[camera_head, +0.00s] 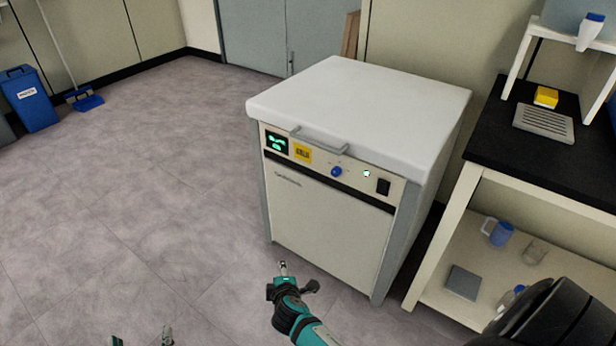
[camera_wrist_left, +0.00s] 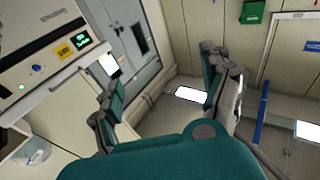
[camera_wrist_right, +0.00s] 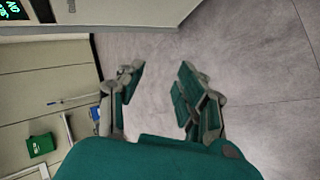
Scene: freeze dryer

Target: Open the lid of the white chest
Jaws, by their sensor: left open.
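The white chest (camera_head: 335,215) stands in the middle of the head view. Its thick white lid (camera_head: 365,105) looks shut, lying flat on top. A grey bar handle (camera_head: 318,140) sticks out at the lid's front edge, above a panel with a green display, yellow label, blue knob and black switch. My left gripper (camera_head: 142,338) shows only its fingertips at the bottom edge, left of the chest; it is open and empty. My right gripper (camera_head: 284,268) is low in front of the chest, apart from it; its fingers are spread and empty in the right wrist view (camera_wrist_right: 157,78).
A bench with a black top (camera_head: 545,145) stands close on the chest's right, with a blue mug (camera_head: 497,232) and glassware on its lower shelf. A blue bin (camera_head: 30,98) and a blue dustpan (camera_head: 86,100) are far left. The floor left of the chest is clear.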

